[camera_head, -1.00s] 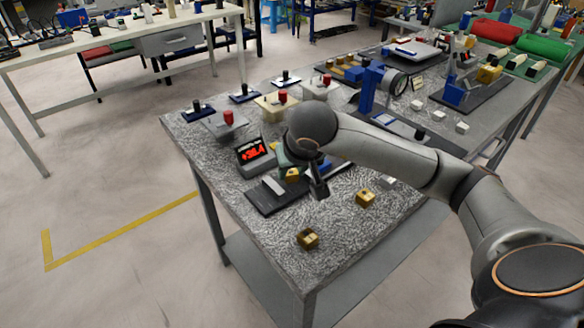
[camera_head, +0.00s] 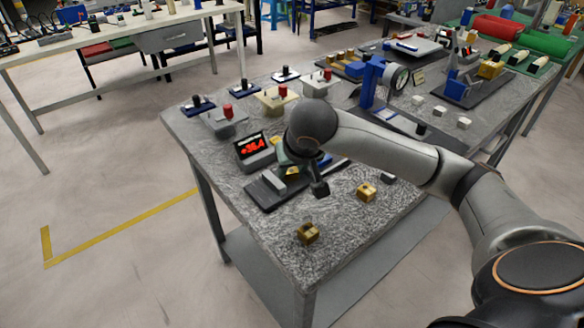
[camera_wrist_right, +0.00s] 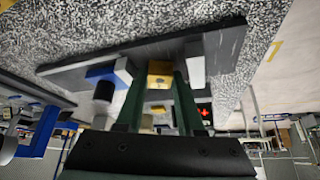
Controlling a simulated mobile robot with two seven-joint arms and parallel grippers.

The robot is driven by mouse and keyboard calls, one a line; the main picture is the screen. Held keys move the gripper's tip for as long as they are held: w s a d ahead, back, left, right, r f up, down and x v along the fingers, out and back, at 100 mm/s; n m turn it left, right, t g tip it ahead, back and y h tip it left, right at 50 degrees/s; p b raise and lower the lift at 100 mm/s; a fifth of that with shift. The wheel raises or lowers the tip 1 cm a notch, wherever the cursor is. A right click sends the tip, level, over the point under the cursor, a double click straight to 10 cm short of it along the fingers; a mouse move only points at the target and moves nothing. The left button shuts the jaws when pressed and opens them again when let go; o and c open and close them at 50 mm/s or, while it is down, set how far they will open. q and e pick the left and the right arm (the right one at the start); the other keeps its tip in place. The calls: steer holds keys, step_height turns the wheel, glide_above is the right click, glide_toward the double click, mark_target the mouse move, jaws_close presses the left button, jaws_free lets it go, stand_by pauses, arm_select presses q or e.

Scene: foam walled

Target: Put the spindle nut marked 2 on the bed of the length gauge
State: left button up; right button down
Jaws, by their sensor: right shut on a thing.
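The length gauge has a dark flat bed (camera_head: 262,197), a pale block (camera_head: 272,181) at one end and a blue part (camera_head: 334,166) at the other. Its display (camera_head: 254,146) reads about +36.4 in red. My right gripper (camera_wrist_right: 162,76) is shut on a brass spindle nut (camera_wrist_right: 160,67) over the bed, between the pale block and the blue part with a dark tip. In the head view my wrist hides most of this nut (camera_head: 295,170). Its mark cannot be read, and I cannot tell whether it touches the bed. My left gripper is out of view.
Two other brass nuts lie on the speckled table, one near the front corner (camera_head: 308,233) and one further right (camera_head: 367,191). Stands with red knobs (camera_head: 228,111) are behind the gauge. A blue dial stand (camera_head: 368,84) is at the back right. The front of the table is mostly clear.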

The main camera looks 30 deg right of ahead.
mark_target(291, 170)
steer(key=c, duration=0.5)
jaws_free()
steer(key=shift+o, duration=0.3)
steer(key=shift+f, duration=0.1)
steer(key=v, duration=0.4)
steer(key=shift+r+p, duration=0.3)
steer(key=shift+r, duration=0.1)
steer(key=v, duration=0.7)
steer(key=shift+s+r+p, duration=0.3)
steer(key=shift+p, duration=0.05)
